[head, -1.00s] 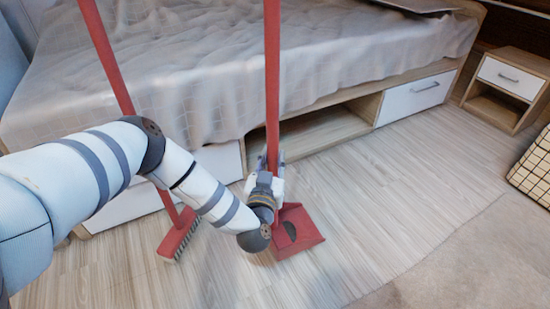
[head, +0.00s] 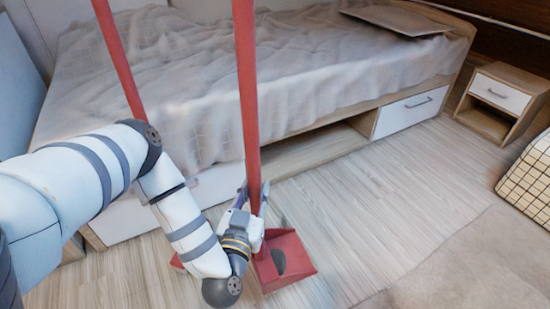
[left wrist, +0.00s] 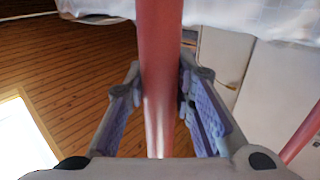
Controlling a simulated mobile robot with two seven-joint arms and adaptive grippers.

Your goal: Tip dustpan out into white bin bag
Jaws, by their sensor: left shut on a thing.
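The red long-handled dustpan (head: 303,262) is low over the light wood floor; I cannot tell whether it touches. A dark grey round lump (head: 279,262) shows in its pan. My left gripper (head: 255,200) is shut on the lower part of its red handle (head: 246,100), which stands nearly upright, leaning slightly left. In the left wrist view the handle (left wrist: 158,40) runs between the two fingers of the gripper (left wrist: 159,78). No white bin bag is seen. My right gripper is out of view.
A second long red handle (head: 118,60) stands at the left, its brush head mostly hidden behind my arm. The bed (head: 340,60) with drawers and an open shelf is close behind. A nightstand (head: 503,98) and a checked basket (head: 530,185) are at the right. The floor (head: 400,190) between is clear.

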